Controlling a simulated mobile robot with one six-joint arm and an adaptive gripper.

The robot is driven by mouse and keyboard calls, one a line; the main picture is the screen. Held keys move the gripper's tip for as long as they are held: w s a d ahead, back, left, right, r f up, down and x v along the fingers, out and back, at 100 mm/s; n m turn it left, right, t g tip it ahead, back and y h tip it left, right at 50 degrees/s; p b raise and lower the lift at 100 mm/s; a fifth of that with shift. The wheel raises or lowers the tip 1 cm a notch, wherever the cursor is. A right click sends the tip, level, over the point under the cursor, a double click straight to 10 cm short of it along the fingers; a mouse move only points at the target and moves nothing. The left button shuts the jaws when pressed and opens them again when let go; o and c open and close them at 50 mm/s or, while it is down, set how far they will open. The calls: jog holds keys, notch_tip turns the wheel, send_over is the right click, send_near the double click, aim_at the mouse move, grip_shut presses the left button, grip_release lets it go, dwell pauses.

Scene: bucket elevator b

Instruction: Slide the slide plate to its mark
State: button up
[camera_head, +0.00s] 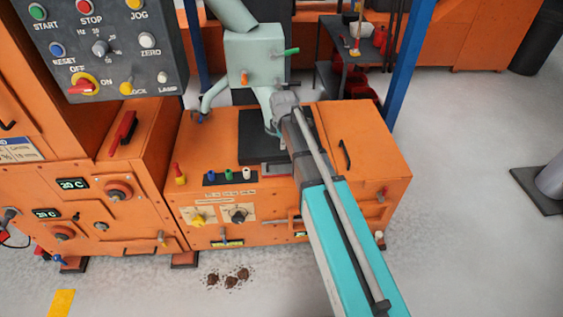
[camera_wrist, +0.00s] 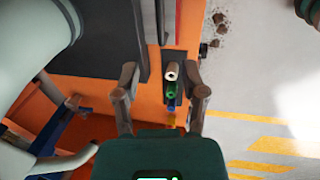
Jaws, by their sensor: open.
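A flat dark plate (camera_head: 254,141) lies on top of the orange machine below the pale green housing; I take it for the slide plate, but cannot be sure. A grey strip (camera_head: 262,169) runs along its front edge. In the wrist view the dark plate (camera_wrist: 103,38) is at the upper left, beside the left finger. My gripper (camera_wrist: 163,72) is open, with its two fingers apart and nothing clearly held between them. I cannot make out the mark.
The pale green housing (camera_head: 255,55) stands over the plate. A row of blue, green and white pegs (camera_head: 229,176) sits at the machine's front; the green one (camera_wrist: 172,90) shows between my fingers. A control panel (camera_head: 100,45) is at left. Brown clumps (camera_head: 230,281) lie on the floor.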

aim_at(282, 162)
jog(key=shift+f, duration=0.1)
jog(key=w+f+b, duration=0.1)
jog(key=f+b, duration=0.8)
jog(key=w+f+b, duration=0.1)
jog(key=f+b, duration=0.3)
jog(key=shift+w+f+b, duration=0.15)
jog(key=shift+w+b, duration=0.15)
jog(key=shift+w, duration=0.05)
dwell(0.5)
jog(key=shift+c, duration=0.2)
grip_shut()
dwell(0.3)
